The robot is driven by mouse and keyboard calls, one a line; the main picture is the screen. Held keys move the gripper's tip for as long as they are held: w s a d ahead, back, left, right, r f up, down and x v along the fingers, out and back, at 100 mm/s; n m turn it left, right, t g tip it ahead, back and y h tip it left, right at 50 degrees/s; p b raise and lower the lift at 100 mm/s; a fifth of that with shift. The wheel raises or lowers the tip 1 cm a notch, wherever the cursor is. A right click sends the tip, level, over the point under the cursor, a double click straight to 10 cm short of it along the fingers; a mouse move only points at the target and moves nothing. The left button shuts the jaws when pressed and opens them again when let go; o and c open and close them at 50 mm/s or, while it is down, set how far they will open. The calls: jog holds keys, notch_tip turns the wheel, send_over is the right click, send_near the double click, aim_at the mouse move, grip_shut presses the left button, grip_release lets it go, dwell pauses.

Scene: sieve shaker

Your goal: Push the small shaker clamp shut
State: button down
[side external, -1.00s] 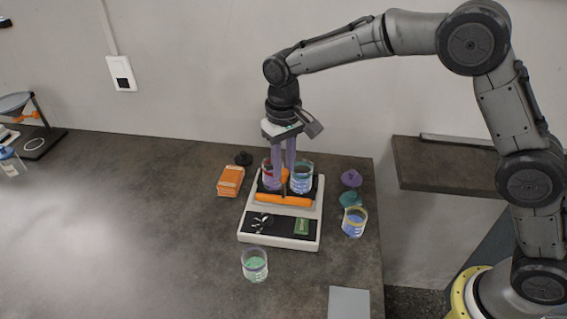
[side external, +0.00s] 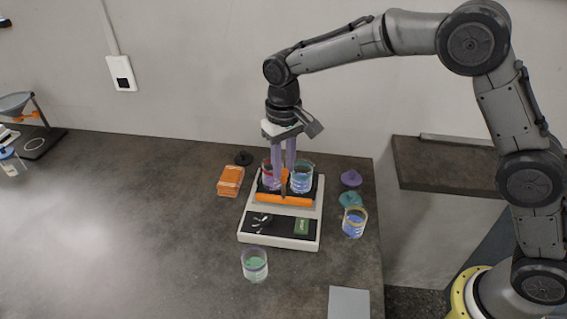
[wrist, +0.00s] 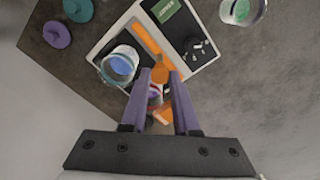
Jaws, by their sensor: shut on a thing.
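The shaker (side external: 279,243) is a white device with a black front panel, and it also shows in the wrist view (wrist: 103,47). An orange bar (side external: 268,198) lies across its platform. The small orange clamp (side external: 284,184) rises at the middle of that bar; it shows between my fingertips in the wrist view (wrist: 159,74). My gripper (side external: 283,175) points down with its purple fingers closed on the clamp. A beaker with red contents (side external: 267,177) and one with blue contents (side external: 302,181) stand on the platform beside the fingers, which partly hide the red one.
An orange box (side external: 230,181) and a black cap (side external: 243,158) lie left of the shaker. Purple (side external: 351,178) and teal (side external: 350,199) caps and a blue-filled beaker (side external: 354,223) are right of it. A green-filled beaker (side external: 255,265) stands in front. The table's left is mostly clear.

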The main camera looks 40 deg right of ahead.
jog(key=shift+w+d+r, duration=0.1)
jog(key=shift+w+d, duration=0.95)
jog(key=c, duration=0.7)
grip_release()
jog(key=shift+o, duration=0.2)
notch_tip(320, 180, up, 14)
jog(key=shift+d, duration=0.1)
